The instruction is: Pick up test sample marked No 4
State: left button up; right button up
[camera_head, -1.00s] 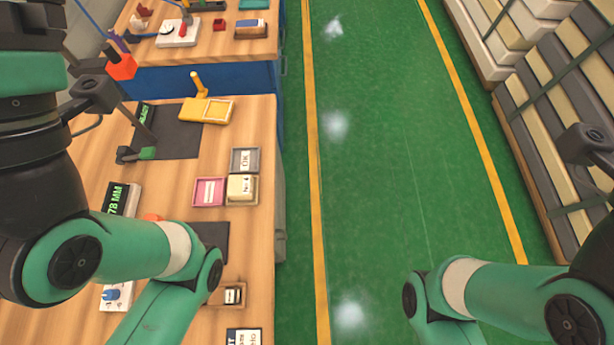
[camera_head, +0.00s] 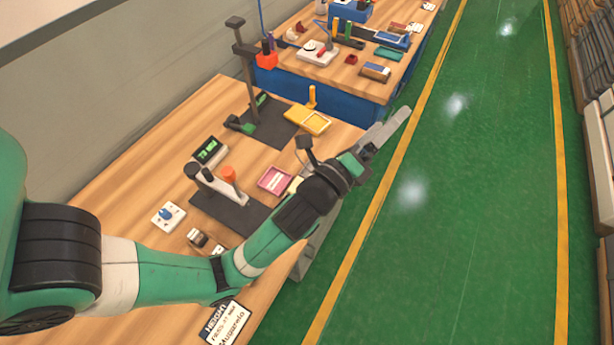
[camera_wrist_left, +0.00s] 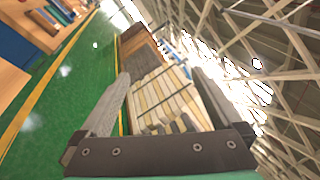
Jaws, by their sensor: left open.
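The cream sample (camera_head: 294,186), seen a second ago marked No 4, shows only as a small pale piece beside the pink tray (camera_head: 275,180). My left wrist hides the rest of it, and its label cannot be read now. My left gripper (camera_head: 388,128) is past the table's right edge, over the green floor, beyond the sample. In the left wrist view my left gripper (camera_wrist_left: 160,75) has its two grey fingers spread with nothing between them. My right gripper is not in view.
A second bench (camera_head: 335,80) lies behind. The green aisle is clear.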

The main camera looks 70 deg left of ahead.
pick_arm(q)
jog(key=s+a+f+m+g, duration=0.1)
jog(key=s+f+m+g, duration=0.1)
jog(key=s+f, duration=0.4)
jog(key=s+a+f+m+g+p, duration=0.1)
jog(key=s+f, duration=0.5)
jog(key=f, duration=0.6)
jog(key=s+a+f+m+g, duration=0.3)
jog(key=s+f+m, duration=0.3)
jog(key=f, duration=0.3)
jog(key=shift+s+g+p, duration=0.4)
jog(key=shift+s+g, duration=0.05)
jog(key=shift+g, duration=0.45)
jog(key=shift+x, duration=1)
jog(key=shift+w+a+f+b, duration=0.1)
jog(key=shift+w+b, duration=0.2)
jog(key=shift+y, duration=0.3)
jog(key=x, duration=0.2)
jog(key=b+x, duration=0.1)
jog(key=x, duration=0.2)
jog(key=shift+w+a+r, duration=0.1)
jog(key=shift+r, duration=0.1)
jog(key=shift+c, duration=0.2)
jog(key=c, duration=1.2)
jog(key=shift+r, duration=0.1)
jog(key=shift+c, duration=0.2)
